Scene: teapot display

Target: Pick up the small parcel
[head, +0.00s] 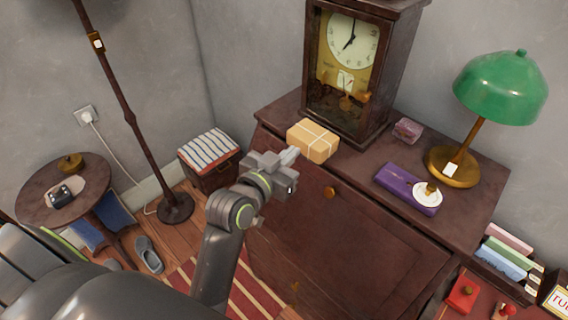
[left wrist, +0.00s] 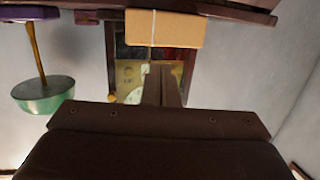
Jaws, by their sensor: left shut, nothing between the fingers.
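The small parcel (head: 313,141) is a tan box tied with pale string. It sits on top of the dark wooden bureau (head: 350,215), near its left end and in front of the clock. My left gripper (head: 291,154) is shut and empty, its fingertips close to the parcel's front left side. In the left wrist view the parcel (left wrist: 165,29) shows beyond the shut fingers (left wrist: 160,72). I cannot tell whether the fingertips touch it. My right gripper is not in view.
The clock (head: 350,70) stands right behind the parcel. A purple case (head: 400,185), a small pinkish box (head: 407,130) and a green lamp (head: 500,88) stand further right on the bureau. A striped-top stool (head: 208,150) and a round table (head: 35,185) are at left.

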